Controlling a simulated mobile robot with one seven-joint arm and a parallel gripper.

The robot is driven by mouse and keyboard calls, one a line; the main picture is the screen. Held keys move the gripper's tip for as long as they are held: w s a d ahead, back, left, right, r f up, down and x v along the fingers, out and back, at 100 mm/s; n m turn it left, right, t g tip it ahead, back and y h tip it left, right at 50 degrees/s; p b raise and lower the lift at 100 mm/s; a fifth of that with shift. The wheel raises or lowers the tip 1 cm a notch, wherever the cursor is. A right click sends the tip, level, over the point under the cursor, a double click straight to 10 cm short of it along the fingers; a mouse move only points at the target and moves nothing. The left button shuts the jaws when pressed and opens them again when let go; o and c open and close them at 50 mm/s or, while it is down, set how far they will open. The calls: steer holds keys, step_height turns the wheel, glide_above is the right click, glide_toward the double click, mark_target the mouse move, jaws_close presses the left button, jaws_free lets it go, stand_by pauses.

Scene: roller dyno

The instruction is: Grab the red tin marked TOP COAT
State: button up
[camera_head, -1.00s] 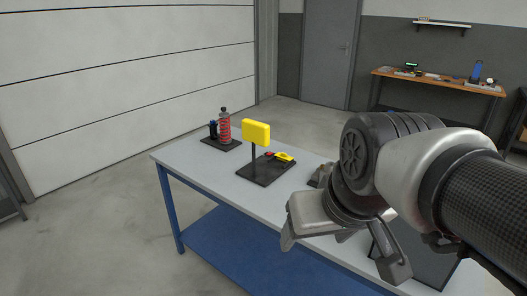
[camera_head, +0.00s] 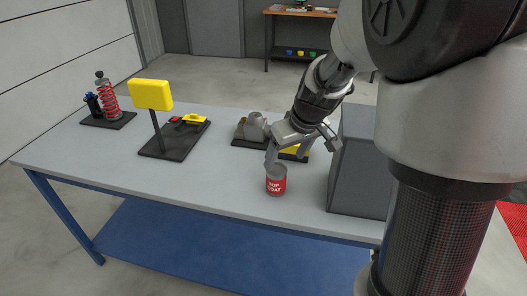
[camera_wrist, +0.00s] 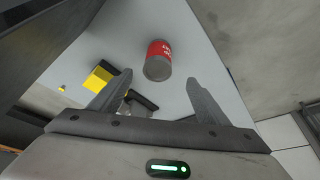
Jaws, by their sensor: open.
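The red tin marked TOP COAT (camera_head: 276,184) stands upright near the front edge of the grey-topped table, its label facing my head camera and its top grey. My gripper (camera_head: 303,150) is open and empty. In the head view it is above and slightly right of the tin, with one finger close to the tin's top; whether they touch I cannot tell. In the wrist view the tin (camera_wrist: 157,56) shows centred, beyond the gap between the two spread fingers of my gripper (camera_wrist: 159,80).
A tall grey box (camera_head: 352,178) stands just right of the tin. Behind are a dark tray with a grey part (camera_head: 254,127), a yellow sign on a post (camera_head: 151,95), and a red-sprung shock absorber (camera_head: 108,98). The tabletop left of the tin is clear.

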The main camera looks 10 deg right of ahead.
mark_target(278, 173)
steer(key=b+x, duration=0.1)
steer(key=x, duration=0.6)
steer(key=shift+b+x, duration=0.45)
steer(key=shift+x, duration=2.75)
steer(key=shift+d, duration=0.15)
steer(key=c, duration=1.4)
steer(key=shift+w, duration=0.1)
steer(key=shift+c, duration=0.2)
steer(key=shift+r, duration=0.15)
